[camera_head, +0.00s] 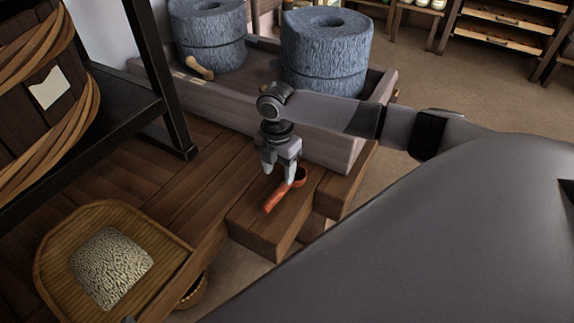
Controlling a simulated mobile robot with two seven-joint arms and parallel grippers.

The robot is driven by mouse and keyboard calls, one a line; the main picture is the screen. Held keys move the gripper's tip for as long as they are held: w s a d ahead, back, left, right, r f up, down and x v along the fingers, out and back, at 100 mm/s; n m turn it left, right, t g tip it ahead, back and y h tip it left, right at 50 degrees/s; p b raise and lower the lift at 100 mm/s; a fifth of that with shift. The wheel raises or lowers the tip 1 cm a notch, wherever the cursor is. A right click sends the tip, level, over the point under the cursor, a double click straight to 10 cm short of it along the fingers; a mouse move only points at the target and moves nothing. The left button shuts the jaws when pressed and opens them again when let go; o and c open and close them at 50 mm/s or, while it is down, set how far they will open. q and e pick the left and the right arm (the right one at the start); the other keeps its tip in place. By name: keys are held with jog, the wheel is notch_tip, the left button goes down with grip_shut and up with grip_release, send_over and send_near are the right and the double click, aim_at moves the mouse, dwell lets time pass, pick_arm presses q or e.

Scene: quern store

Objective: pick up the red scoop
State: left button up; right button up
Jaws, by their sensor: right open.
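The red scoop (277,197) lies on the end of a wooden plank ledge (262,228), in front of the trough with the millstones. Its handle points to the lower left and its round bowl is at the upper right. My right gripper (281,178) points down right over the scoop, with its fingers apart. The fingertips overlap the scoop near where handle and bowl meet. I cannot tell whether they touch it. The gripper hides part of the scoop. My left gripper does not show.
Two grey millstones (327,60) (208,40) stand in the wooden trough (330,145) behind the gripper. A wooden tray (60,240) of grain sits at the lower left. A black metal frame (160,75) and a barrel (45,115) stand at the left. Shelves (500,38) are at the back right.

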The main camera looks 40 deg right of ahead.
aim_at(279, 190)
jog(key=f+b, duration=0.1)
jog(key=f, duration=0.2)
jog(key=f+b, duration=0.2)
jog(key=f, duration=0.1)
jog(key=shift+s+a+f, duration=0.2)
jog(key=shift+f, duration=0.15)
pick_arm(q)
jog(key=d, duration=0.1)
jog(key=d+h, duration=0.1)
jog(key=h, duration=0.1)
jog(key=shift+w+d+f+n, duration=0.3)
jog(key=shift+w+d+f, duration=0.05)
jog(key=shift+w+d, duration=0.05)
pick_arm(e)
jog(key=shift+r, duration=0.1)
grip_shut()
